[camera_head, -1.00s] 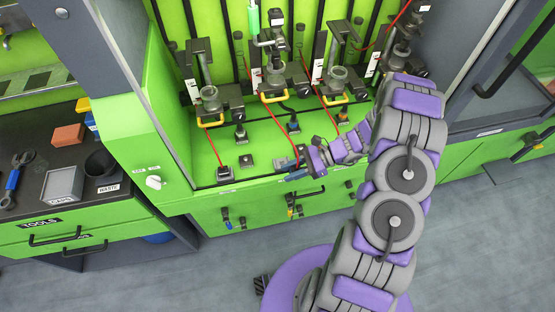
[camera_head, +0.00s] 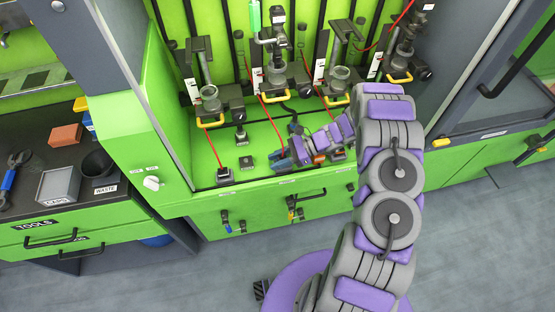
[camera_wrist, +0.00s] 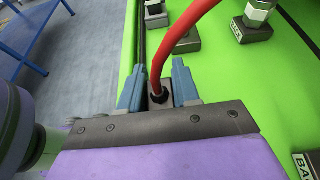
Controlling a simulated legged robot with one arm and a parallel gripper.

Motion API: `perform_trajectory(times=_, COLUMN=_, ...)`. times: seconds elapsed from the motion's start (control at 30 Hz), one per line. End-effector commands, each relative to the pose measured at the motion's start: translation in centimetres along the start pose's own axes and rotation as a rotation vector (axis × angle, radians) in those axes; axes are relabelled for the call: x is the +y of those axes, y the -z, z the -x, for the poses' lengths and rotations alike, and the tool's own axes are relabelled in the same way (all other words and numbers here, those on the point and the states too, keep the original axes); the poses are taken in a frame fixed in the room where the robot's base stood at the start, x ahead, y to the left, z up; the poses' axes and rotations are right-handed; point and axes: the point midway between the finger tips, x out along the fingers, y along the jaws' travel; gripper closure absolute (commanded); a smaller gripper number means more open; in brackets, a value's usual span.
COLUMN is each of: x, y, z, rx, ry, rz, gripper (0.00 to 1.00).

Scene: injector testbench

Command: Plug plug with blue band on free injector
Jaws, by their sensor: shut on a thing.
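My gripper (camera_head: 287,156) is low over the front of the green bench floor in the head view. In the wrist view its two blue fingers (camera_wrist: 157,88) are closed on the sides of a dark plug (camera_wrist: 157,99) with a red cable rising from its top. I cannot see a blue band on this plug; the fingers and gripper body hide most of it. Several injectors (camera_head: 210,101) stand in grey holders along the back of the bench. Which injector is free cannot be told here.
A dark block with a red-cabled plug (camera_head: 225,174) and an empty-looking block (camera_head: 246,161) stand left of my gripper. In the wrist view a labelled block with a metal hex fitting (camera_wrist: 257,14) stands on the green floor. Red cables run across the bench.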

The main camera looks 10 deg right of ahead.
Motion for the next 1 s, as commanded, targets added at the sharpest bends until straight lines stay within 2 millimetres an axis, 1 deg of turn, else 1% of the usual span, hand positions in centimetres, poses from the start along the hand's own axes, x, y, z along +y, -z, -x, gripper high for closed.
perform_trajectory(times=0.23, x=-0.03, y=0.19, z=-0.07, rx=0.000, ry=0.000, rz=0.001, gripper=1.00)
perform_trajectory(times=0.27, x=-0.03, y=0.18, z=-0.04, rx=0.001, ry=0.000, rz=0.001, gripper=0.66)
perform_trajectory(times=0.5, x=-0.03, y=0.16, z=-0.03, rx=0.001, ry=0.000, rz=0.002, gripper=0.43)
perform_trajectory(times=1.0, x=0.00, y=0.54, z=-0.12, rx=0.001, ry=0.000, rz=0.002, gripper=0.43)
